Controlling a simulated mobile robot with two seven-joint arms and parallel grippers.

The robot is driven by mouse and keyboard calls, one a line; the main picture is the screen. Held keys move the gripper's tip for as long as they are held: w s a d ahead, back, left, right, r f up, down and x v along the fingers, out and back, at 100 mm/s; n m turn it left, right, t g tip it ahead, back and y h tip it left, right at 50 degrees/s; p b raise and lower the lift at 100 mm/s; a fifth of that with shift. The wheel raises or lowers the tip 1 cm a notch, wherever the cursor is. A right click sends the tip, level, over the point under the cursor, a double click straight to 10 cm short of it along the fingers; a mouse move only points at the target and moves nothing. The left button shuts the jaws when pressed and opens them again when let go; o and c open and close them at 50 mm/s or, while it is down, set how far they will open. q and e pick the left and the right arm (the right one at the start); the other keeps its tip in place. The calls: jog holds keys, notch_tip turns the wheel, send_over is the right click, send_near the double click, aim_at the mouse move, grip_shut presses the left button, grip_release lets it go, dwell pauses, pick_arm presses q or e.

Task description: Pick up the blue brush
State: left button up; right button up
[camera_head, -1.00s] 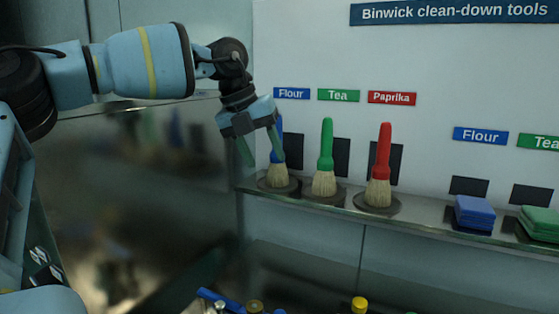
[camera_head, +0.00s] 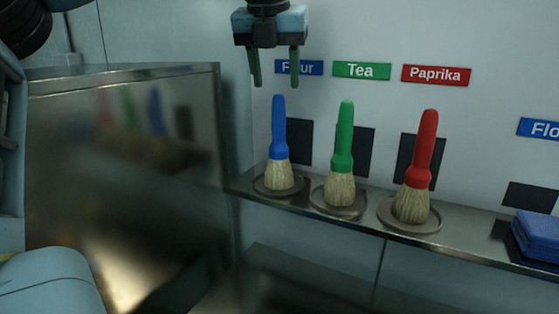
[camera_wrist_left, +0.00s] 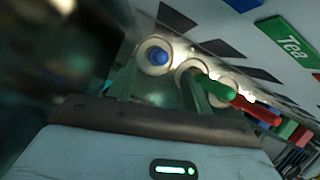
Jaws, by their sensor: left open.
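The blue brush (camera_head: 279,143) stands upright, bristles down, in a round holder at the left end of the steel shelf, below the Flour label. In the left wrist view the top of the blue brush (camera_wrist_left: 158,57) shows end-on in its pale ring, between the fingers. My left gripper (camera_head: 273,82) points down, open and empty, above the blue brush with a gap between fingertips and handle top. The left wrist view also shows the left gripper (camera_wrist_left: 160,95) from behind. My right gripper is not in view.
A green brush (camera_head: 343,150) and a red brush (camera_head: 417,165) stand in holders to the right. A stack of blue cloths or pads (camera_head: 537,238) lies farther right on the shelf (camera_head: 470,233). A reflective steel panel (camera_head: 120,190) stands on the left.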

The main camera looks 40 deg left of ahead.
aim_at(278, 95)
pick_arm(q)
jog(key=shift+w+f, duration=0.1)
jog(key=shift+f, duration=0.4)
jog(key=shift+x, duration=0.8)
jog(key=shift+w+a+f, duration=0.15)
jog(key=shift+f, duration=0.4)
jog(key=p+x, duration=0.1)
jog(key=x, duration=0.3)
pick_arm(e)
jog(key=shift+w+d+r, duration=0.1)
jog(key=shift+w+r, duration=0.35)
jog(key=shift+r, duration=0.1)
pick_arm(q)
jog(key=c, duration=1)
jog(key=shift+c, duration=0.3)
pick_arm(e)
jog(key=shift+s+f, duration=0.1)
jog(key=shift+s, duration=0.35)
pick_arm(q)
jog(key=shift+r, duration=0.15)
